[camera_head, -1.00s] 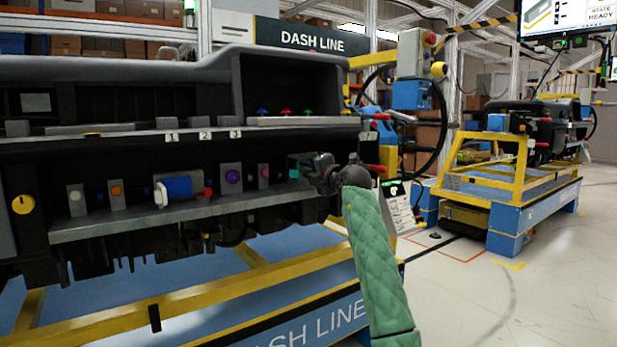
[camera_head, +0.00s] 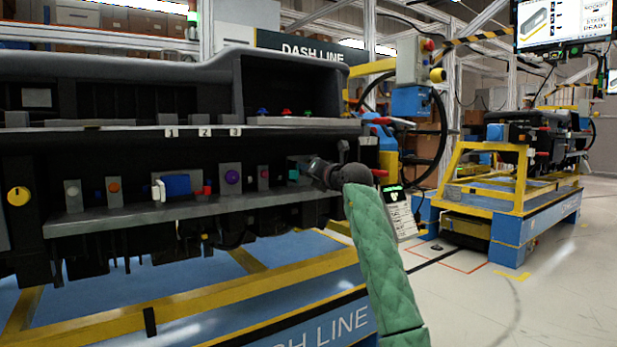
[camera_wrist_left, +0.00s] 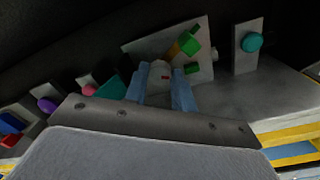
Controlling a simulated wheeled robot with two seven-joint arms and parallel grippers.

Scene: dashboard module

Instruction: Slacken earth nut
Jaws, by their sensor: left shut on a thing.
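My left gripper (camera_head: 306,172) reaches in from the right, at the right end of the lower shelf of the dashboard module, and hides what it grips in the head view. The nut sits in front of a grey upright plate (camera_wrist_left: 142,47). My right gripper is not in view.
A teal block (camera_head: 293,173) is close left of my gripper. Along the shelf (camera_head: 150,214) are a pink knob (camera_head: 264,173), a purple knob (camera_head: 232,177) and a blue connector (camera_head: 176,185). In the wrist view, a teal round knob (camera_wrist_left: 252,41) stands on another plate to the right.

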